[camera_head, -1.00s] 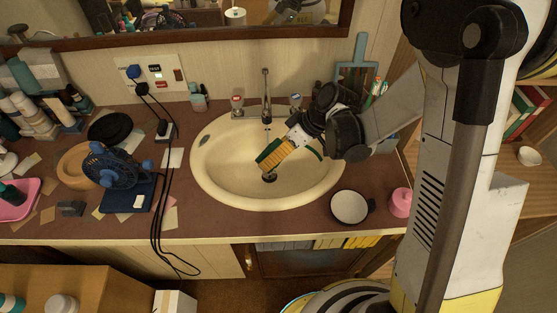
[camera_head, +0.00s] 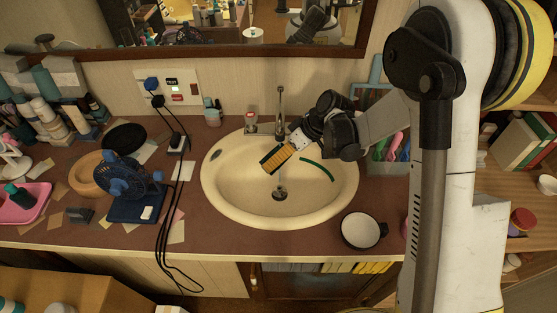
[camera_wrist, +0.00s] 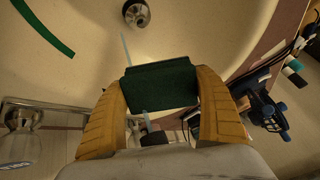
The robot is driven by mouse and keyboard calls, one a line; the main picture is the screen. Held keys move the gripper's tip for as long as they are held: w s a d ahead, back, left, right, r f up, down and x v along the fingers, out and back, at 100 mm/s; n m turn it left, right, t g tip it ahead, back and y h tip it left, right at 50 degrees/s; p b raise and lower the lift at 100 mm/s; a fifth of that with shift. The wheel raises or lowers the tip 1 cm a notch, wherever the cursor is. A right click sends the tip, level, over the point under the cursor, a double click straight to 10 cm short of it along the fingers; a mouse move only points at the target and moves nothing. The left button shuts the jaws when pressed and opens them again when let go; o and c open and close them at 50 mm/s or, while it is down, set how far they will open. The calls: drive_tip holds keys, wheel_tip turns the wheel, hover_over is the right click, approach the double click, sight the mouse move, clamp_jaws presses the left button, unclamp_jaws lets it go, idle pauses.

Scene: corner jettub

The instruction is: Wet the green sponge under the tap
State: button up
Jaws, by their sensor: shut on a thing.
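My gripper (camera_head: 274,160), with ribbed yellow fingers, is over the basin, below and in front of the tap (camera_head: 280,108). In the wrist view my gripper (camera_wrist: 163,95) is shut on the dark green sponge (camera_wrist: 160,84), gripped at both sides. In the head view the sponge is mostly hidden by the fingers. A thin pale water stream (camera_wrist: 126,50) shows beyond the sponge and again below it in the wrist view. The sponge covers the stream's middle; whether they touch I cannot tell.
The cream sink (camera_head: 235,195) has a drain (camera_head: 280,194) and a curved green strip (camera_head: 317,170) lying in it. A dark-rimmed white cup (camera_head: 360,229) stands at front right. A blue fan (camera_head: 130,180) and hanging black cords (camera_head: 180,215) are at left.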

drive_tip(key=shift+s, duration=0.1)
idle(0.3)
drive_tip(key=s, duration=0.2)
drive_tip(key=s+d+b, duration=0.1)
drive_tip(key=s, duration=0.1)
drive_tip(key=shift+s+d, duration=0.2)
drive_tip(key=shift+s, duration=0.15)
idle(0.9)
drive_tip(key=s+d+r+p, duration=0.1)
drive_tip(key=s+r+p, duration=0.2)
drive_tip(key=s+r, duration=0.2)
drive_tip(key=shift+s+d, duration=0.35)
drive_tip(key=shift+d, duration=0.1)
idle(0.7)
